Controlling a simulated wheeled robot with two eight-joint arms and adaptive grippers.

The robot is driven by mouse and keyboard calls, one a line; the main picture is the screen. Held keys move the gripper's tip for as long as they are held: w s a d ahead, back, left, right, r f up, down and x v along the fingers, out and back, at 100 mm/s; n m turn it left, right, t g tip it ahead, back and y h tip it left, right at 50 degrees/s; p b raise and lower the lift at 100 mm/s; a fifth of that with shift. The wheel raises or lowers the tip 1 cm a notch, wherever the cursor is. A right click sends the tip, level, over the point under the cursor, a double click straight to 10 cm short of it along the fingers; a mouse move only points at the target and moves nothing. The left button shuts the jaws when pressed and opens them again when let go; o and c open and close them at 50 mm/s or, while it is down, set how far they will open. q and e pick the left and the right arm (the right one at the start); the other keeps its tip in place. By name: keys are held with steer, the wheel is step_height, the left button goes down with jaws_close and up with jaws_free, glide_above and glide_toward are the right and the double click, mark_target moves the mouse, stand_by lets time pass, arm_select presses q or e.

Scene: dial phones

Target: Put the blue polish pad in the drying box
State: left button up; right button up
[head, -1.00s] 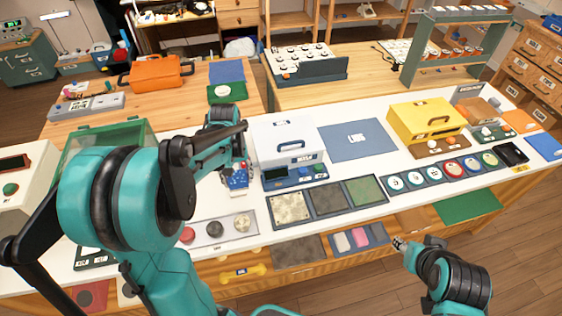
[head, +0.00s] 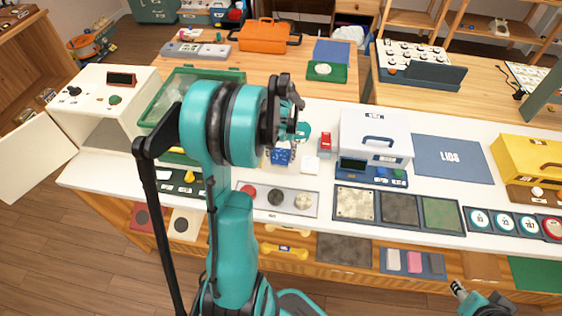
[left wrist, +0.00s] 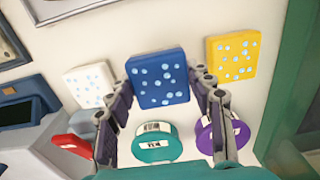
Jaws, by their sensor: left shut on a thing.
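The blue polish pad (left wrist: 158,78), square with pale dots, is between the fingers of my left gripper (left wrist: 160,92) in the left wrist view. In the head view the pad (head: 281,156) shows just below my left gripper (head: 289,130), over the white bench. I cannot tell whether it touches the bench. A white pad (left wrist: 90,85) and a yellow pad (left wrist: 233,55) lie on either side. A white box (head: 115,95) with dial, display and open front stands far left; it may be the drying box. My right gripper (head: 458,288) is low at the right, its fingers unclear.
A teal tin (left wrist: 157,142) and a purple tin (left wrist: 215,135) sit close to my left fingers. A green-framed clear case (head: 190,85) stands between my left gripper and the open white box. A white handled case (head: 375,125) stands to the right. The open door (head: 35,155) sticks out left.

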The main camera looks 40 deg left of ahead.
mark_target(281, 161)
arm_select(q)
step_height(281, 161, down, 3)
steer(key=shift+f+b, duration=0.1)
steer(key=shift+b, duration=0.4)
steer(key=shift+r, duration=0.2)
steer(key=shift+f, duration=0.15)
steer(key=o, duration=1.2)
steer(key=shift+c, duration=0.2)
